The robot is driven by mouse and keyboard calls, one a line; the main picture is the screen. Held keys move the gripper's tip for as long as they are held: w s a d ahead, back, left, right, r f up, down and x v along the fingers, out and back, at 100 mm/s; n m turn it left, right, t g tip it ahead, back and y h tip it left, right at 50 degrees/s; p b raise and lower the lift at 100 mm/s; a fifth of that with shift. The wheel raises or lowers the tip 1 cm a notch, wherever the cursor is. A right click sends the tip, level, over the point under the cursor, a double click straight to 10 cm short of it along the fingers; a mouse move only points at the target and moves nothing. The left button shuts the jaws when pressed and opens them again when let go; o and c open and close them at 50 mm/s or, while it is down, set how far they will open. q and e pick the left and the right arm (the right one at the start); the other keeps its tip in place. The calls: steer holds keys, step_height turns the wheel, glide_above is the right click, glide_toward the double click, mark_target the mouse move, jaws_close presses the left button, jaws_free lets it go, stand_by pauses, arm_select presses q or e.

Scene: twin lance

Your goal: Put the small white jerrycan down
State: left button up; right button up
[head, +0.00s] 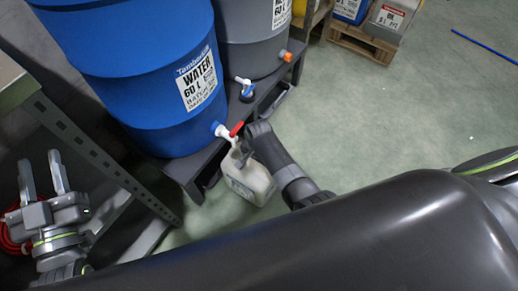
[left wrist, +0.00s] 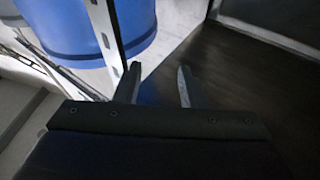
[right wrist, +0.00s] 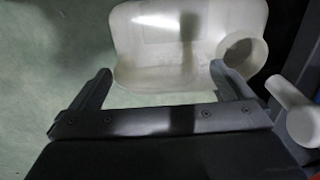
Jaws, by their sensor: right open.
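The small white jerrycan (head: 249,184) is below the white tap with a red lever (head: 229,132) on the blue water barrel (head: 152,75). It looks upright, but I cannot tell for sure whether its base rests on the floor. My right gripper (head: 243,152) is at its top, partly hidden by my arm. In the right wrist view the jerrycan (right wrist: 165,35) lies just beyond my open right fingers (right wrist: 160,76), its round mouth near the right fingertip. My left gripper (head: 42,172) is open and empty at the far left; its fingers (left wrist: 157,72) stand apart in the left wrist view.
The barrels stand on a low dark stand (head: 183,170). A grey barrel (head: 252,40) has an orange plug and a blue-and-white tap. A metal shelf post (head: 85,150) is beside my left gripper. A wooden pallet (head: 362,40) is at the back.

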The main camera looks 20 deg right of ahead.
step_height(320, 180, up, 2)
steer(key=shift+r+p, duration=0.2)
steer(key=shift+p, duration=0.4)
arm_select(q)
step_height(320, 180, down, 13)
steer(key=s+n+g, duration=0.1)
steer(key=s+g, duration=0.2)
steer(key=g, duration=0.6)
arm_select(e)
steer(key=shift+r+p, duration=0.45)
steer(key=shift+r, duration=0.45)
step_height(320, 180, up, 2)
steer(key=shift+r+p, duration=0.2)
steer(key=shift+p, duration=0.4)
steer(key=shift+r+p, duration=0.45)
steer(key=shift+r, duration=0.5)
arm_select(q)
steer(key=s+d+f+g+h+p, duration=0.1)
steer(key=s+d+f+g+h, duration=0.1)
steer(key=s+f+g, duration=0.6)
steer(key=shift+s+d+f+h, duration=0.35)
steer(key=shift+s+f, duration=0.7)
steer(key=shift+s, duration=0.55)
arm_select(e)
steer(key=shift+r, duration=1.45)
